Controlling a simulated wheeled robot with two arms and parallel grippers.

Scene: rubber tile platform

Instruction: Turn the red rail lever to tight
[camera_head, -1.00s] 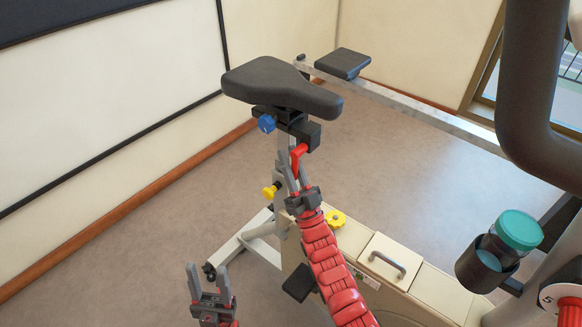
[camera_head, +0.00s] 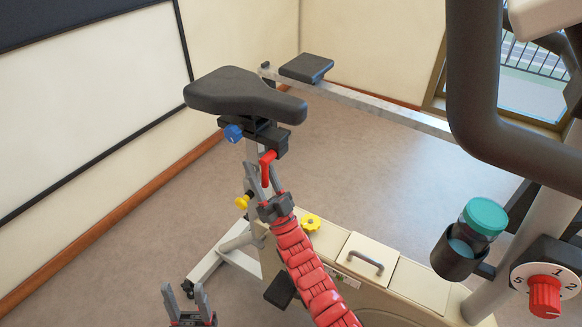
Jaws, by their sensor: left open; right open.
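The red rail lever (camera_head: 267,166) hangs from the black clamp under the black saddle (camera_head: 243,95) of an exercise bike. It points mostly downward. My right gripper (camera_head: 263,180) is just below it, with its grey fingers apart and reaching up around or beside the lever's lower end; I cannot tell whether they touch it. My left gripper (camera_head: 188,297) is open and empty, low at the bottom edge of the picture, well away from the lever.
A blue knob (camera_head: 233,132) sits left of the lever under the saddle. A yellow knob (camera_head: 243,202) is on the seat post and another yellow knob (camera_head: 311,222) is on the body. A bottle (camera_head: 480,220) and a numbered red dial (camera_head: 545,290) are at the right.

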